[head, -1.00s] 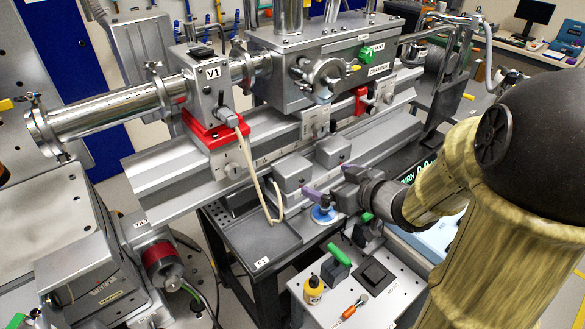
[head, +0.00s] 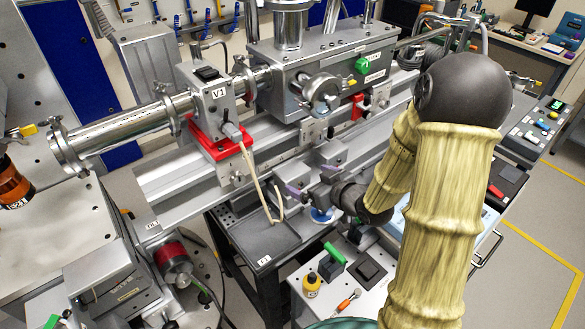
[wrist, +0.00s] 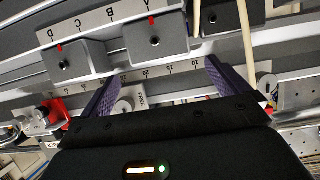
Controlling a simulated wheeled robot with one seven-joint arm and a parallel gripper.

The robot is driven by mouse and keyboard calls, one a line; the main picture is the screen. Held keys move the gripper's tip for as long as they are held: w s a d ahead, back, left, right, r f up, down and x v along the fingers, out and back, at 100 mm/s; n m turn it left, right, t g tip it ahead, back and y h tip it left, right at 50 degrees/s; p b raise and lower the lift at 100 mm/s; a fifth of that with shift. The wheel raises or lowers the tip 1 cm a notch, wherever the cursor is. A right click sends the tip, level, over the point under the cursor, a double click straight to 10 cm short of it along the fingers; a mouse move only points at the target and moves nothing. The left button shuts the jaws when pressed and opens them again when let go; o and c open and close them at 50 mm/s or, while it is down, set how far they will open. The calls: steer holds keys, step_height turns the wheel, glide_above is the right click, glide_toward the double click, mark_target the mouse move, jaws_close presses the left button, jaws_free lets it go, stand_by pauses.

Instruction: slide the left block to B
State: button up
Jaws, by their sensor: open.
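Two grey blocks sit on the rail at the bench front. The left block (head: 299,172) is nearest the beige cable; the right block (head: 333,151) is beside it. The wrist view looks reversed: the left block (wrist: 157,38) shows at right there, its red mark near letter A, and the right block (wrist: 75,60) at left, near D and C. Letter B (wrist: 88,22) is on the scale strip between the marks. My gripper (wrist: 163,72) is open, its purple fingers spread in front of the left block, with nothing visibly held. In the head view my gripper (head: 312,180) is partly hidden.
A beige cable (wrist: 246,35) hangs close beside the left block and one finger. A ruled rail edge (wrist: 150,74) runs below the blocks. The V1 valve (head: 215,95) stands behind.

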mark_target(292, 172)
steer(key=x, duration=0.8)
steer(key=shift+w+a+f+p, duration=0.15)
steer(key=shift+w+a+p, duration=0.05)
steer(key=shift+w+p, duration=0.15)
steer(key=c, duration=1.3)
